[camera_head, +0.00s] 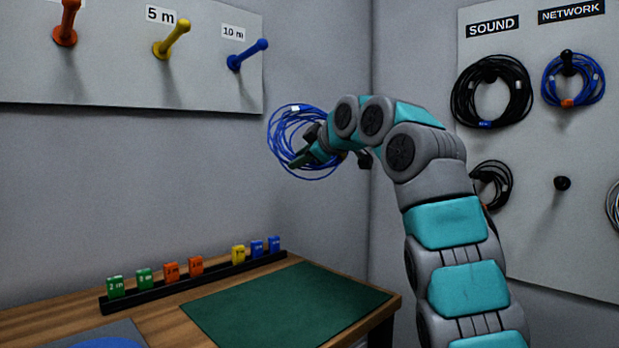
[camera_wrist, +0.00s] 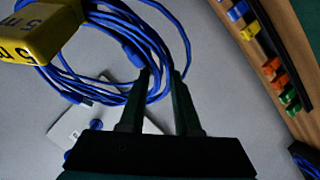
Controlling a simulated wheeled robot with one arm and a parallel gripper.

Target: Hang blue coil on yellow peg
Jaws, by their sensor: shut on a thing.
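The blue coil (camera_head: 285,150) is held in the air in front of the wall, below and right of the pegs and touching none of them. My gripper (camera_head: 302,150) is shut on the coil's strands. In the wrist view, the coil (camera_wrist: 75,80) runs between the fingers of my gripper (camera_wrist: 160,80), and a yellow block marked 5 m (camera_wrist: 45,30) is close beside its loops; I cannot tell how it is attached. The yellow peg (camera_head: 172,40) sticks out of the left board under a 5 m label and is bare.
An orange peg (camera_head: 66,24) and a blue peg (camera_head: 247,54) flank the yellow one, both bare. Below, a wooden table (camera_head: 160,318) holds a black rack (camera_head: 195,282) of coloured tags and a green mat (camera_head: 285,308). The right board (camera_head: 530,180) carries several coils.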

